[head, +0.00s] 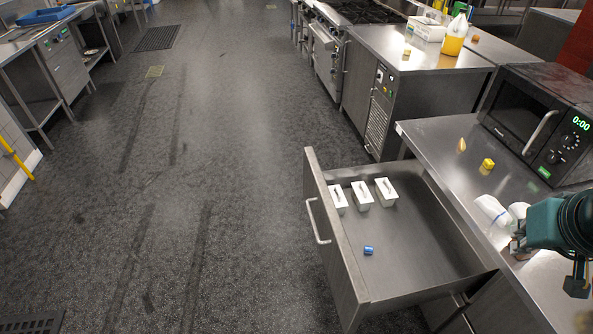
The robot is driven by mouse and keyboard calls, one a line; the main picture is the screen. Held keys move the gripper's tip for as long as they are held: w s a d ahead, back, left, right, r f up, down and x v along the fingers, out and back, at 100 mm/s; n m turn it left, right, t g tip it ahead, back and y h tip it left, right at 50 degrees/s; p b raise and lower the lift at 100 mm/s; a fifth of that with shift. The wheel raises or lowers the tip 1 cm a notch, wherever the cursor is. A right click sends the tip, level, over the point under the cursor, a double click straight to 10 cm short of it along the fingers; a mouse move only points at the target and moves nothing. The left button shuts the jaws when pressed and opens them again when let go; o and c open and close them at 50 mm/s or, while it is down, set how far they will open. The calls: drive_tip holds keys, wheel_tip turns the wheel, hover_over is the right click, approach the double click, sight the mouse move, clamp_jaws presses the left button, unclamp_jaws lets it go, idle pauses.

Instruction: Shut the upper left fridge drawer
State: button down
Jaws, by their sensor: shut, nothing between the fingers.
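The open fridge drawer (415,272) is a steel box pulled well out from under the right-hand counter. Its tall front panel (330,235) faces left over the floor and has a bar handle (317,221). Inside stand three white containers (362,195) near the far side and a small blue item (369,251) near the front. My gripper (577,286) is at the right edge, above the counter side and right of the drawer, apart from the front panel. Its dark fingers are shut and empty.
The steel counter (440,140) above the drawer holds a microwave (540,122), small yellow items (487,165) and white objects (492,212) beside my arm. Another counter (410,48) and a stove (350,12) stand beyond. The floor (220,170) left of the drawer is clear.

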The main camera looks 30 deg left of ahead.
drive_tip(key=w+a+r+n+g, duration=0.1)
drive_tip(key=w+a+r+n, duration=0.15)
drive_tip(key=w+a, duration=0.6)
drive_tip(key=w+a+r+n+g, duration=0.1)
drive_tip(key=w+a+n, duration=0.3)
drive_tip(key=w+a, duration=0.4)
drive_tip(key=w+a+f+n+g, duration=0.1)
drive_tip(key=w+a+f+n, duration=0.2)
drive_tip(key=w+a, duration=0.55)
drive_tip(key=w+a+f+n, duration=0.25)
drive_tip(key=w+a, duration=0.25)
drive_tip(key=a, duration=0.7)
drive_tip(key=w+a+f+n, duration=0.1)
drive_tip(key=a+f+n, duration=0.1)
drive_tip(key=a+f, duration=0.45)
drive_tip(key=w+a+f+n+h, duration=0.1)
drive_tip(key=a+f+n, duration=0.15)
drive_tip(key=a, duration=0.65)
drive_tip(key=w+a+f+n, duration=0.1)
drive_tip(key=a+f+n, duration=0.1)
drive_tip(key=a+f, duration=0.45)
drive_tip(key=s+a+f+n, duration=0.2)
drive_tip(key=s+a+f, duration=0.1)
drive_tip(key=a+f, duration=0.5)
drive_tip(key=s+a+f+n+g+h, duration=0.1)
drive_tip(key=s+a+f+n, duration=0.2)
drive_tip(key=a+f, duration=0.5)
drive_tip(key=a, duration=0.4)
drive_tip(key=shift+s+a, duration=0.2)
drive_tip(key=shift+a, duration=0.05)
